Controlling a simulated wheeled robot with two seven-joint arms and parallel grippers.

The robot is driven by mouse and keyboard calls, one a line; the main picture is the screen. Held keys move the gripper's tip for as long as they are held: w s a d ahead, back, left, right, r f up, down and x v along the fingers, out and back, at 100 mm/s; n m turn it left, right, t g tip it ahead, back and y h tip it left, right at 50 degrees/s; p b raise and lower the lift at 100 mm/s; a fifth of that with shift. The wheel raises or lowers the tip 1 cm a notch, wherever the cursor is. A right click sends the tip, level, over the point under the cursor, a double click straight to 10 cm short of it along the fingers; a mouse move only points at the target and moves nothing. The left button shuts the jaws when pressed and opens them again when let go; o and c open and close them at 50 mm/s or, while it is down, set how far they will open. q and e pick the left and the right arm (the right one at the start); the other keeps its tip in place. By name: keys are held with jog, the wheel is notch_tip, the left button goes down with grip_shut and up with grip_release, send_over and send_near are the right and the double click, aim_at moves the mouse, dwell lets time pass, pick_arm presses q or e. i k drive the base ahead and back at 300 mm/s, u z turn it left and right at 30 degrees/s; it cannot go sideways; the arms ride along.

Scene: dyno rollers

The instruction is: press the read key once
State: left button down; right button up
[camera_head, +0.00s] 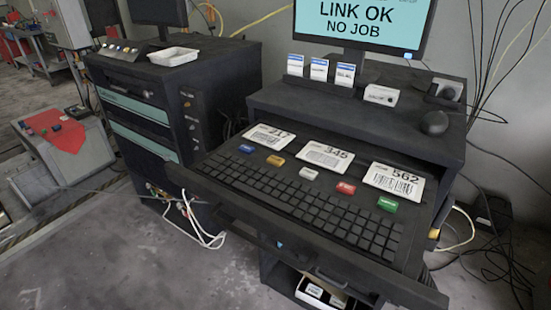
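A row of coloured keys runs above the black keyboard (290,197) on a pulled-out tray. The monitor (363,24) above shows "LINK OK" and "NO JOB". Neither of my grippers is in view.
Behind the keys lie three barcode cards: a left card (268,138), a middle card (322,156) and a right card (393,182). A black mouse (434,122) and small white box (381,95) sit on the shelf above. Loose cables (503,245) lie right; floor (150,265) is open front left.

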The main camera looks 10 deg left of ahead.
aim_at(276, 161)
jog(key=u, duration=1.95)
jog(key=k, duration=0.95)
jog(key=z, duration=1.6)
jog(key=i, duration=0.5)
